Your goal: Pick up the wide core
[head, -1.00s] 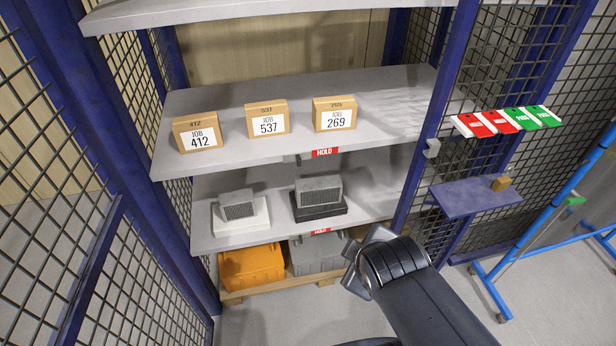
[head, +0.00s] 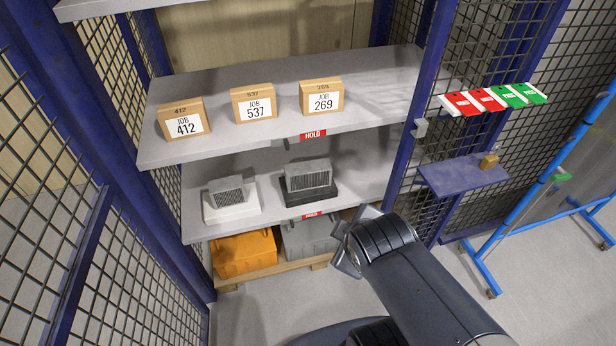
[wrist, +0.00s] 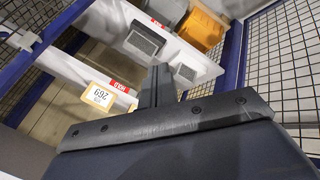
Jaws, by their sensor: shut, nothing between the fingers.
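Two grey finned cores stand on the middle shelf (head: 268,216). The right core (head: 308,173), on a black base, looks wider; it also shows in the wrist view (wrist: 145,42). The left core (head: 228,192) is on a white base and shows in the wrist view (wrist: 187,72). The wrist view looks upside down. My gripper (head: 352,250) is at the shelf's front right in the head view, its fingertips mostly hidden by my wrist. In the wrist view its fingers (wrist: 158,85) are together and empty, apart from both cores.
Cardboard job boxes 412 (head: 182,120), 537 (head: 254,104) and 269 (head: 322,97) stand on the shelf above. An orange bin (head: 243,254) and a grey bin (head: 308,237) are below. Blue posts and mesh panels flank the shelves. Red and green tags (head: 490,98) hang right.

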